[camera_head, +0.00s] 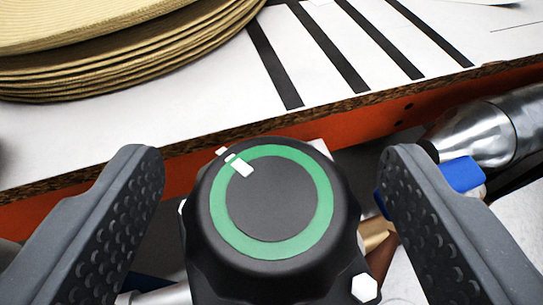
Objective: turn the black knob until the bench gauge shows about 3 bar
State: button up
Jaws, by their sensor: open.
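The black knob (280,212) fills the lower middle of the head camera view. Its top carries a green ring and a white mark, which points to the upper left. A second small white mark lies just outside the ring, close to the white mark. My gripper (270,180) is open, with one dark, studded finger on each side of the knob. Gaps show between both fingers and the knob, so I see no contact. The bench gauge is not in view.
A white bench top (190,120) with an orange front edge runs behind the knob. A stack of straw hats (120,55) sits on it at upper left, beside several black strips. A metal cylinder (490,130) and a blue part (461,174) are close behind the right finger.

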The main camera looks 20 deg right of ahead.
jog(key=shift+w+d+f, duration=0.1)
jog(key=shift+w+f, duration=0.25)
jog(key=shift+f, duration=0.05)
jog(key=c, duration=1)
jog(key=n+y+p, duration=0.1)
jog(key=p, duration=0.2)
jog(key=shift+r+p, duration=0.3)
jog(key=shift+p, duration=0.1)
jog(key=p, duration=0.2)
jog(key=n+y+p, duration=0.1)
jog(key=shift+w+a+r+t+p, duration=0.2)
jog(key=shift+r+t+p, duration=0.1)
jog(key=shift+p, duration=0.1)
jog(key=shift+y+p, duration=0.3)
jog(key=shift+p, duration=0.15)
jog(key=n+p, duration=0.1)
jog(key=p, duration=0.3)
jog(key=shift+a+f+y, duration=0.1)
jog(key=shift+f+y, duration=0.05)
jog(key=shift+y, duration=0.15)
jog(key=shift+f+p, duration=0.3)
jog(key=shift+p, duration=0.35)
